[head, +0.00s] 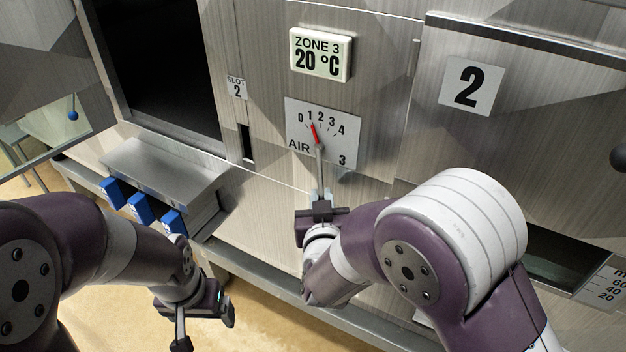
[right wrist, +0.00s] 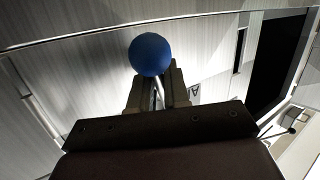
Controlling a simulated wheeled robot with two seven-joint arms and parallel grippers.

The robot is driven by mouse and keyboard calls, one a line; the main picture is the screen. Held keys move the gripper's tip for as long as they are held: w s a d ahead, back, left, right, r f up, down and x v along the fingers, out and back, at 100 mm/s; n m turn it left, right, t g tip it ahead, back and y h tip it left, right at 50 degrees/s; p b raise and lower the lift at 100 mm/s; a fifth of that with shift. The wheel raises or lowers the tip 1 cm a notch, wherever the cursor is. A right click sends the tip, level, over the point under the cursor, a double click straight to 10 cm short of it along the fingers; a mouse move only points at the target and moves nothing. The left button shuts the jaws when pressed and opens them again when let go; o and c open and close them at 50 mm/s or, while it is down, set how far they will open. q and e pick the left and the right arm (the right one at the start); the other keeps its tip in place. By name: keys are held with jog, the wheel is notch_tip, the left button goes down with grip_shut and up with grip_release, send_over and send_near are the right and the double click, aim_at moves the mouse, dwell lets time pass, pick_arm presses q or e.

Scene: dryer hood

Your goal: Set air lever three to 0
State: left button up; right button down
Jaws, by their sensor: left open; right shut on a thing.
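The air dial plate (head: 345,147), marked AIR and 3 with a scale from 0 to 4, is on the metal front. Its red pointer (head: 314,134) stands at about 1. The lever's grey rod (head: 320,172) runs down from the dial to my right gripper (head: 321,207). In the right wrist view, the blue ball knob (right wrist: 150,54) shows at the fingertips of my right gripper (right wrist: 157,88), which is shut on the lever's rod beside the knob. In the head view the knob is hidden. My left gripper (head: 207,324) is open and empty, low and apart from the panel.
A narrow slot (head: 247,142) and a dark opening (head: 160,65) are to the left. A metal box with blue parts (head: 141,208) juts out near my left arm. A panel marked 2 (head: 500,85) is right.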

jog(key=shift+s+d+r+n+g+h+p, duration=0.35)
jog(key=shift+d+n+g+p, duration=0.3)
jog(key=shift+p, duration=1.35)
jog(key=shift+s+d+r+n+g+h+p, duration=0.4)
jog(key=shift+n+p, duration=0.45)
jog(key=shift+p, duration=1.1)
jog(key=shift+d, duration=0.15)
jog(key=c, duration=1.2)
grip_release()
jog(key=shift+d, duration=0.1)
jog(key=v, duration=1.2)
jog(key=shift+s+r, duration=0.15)
jog(key=shift+s, duration=0.2)
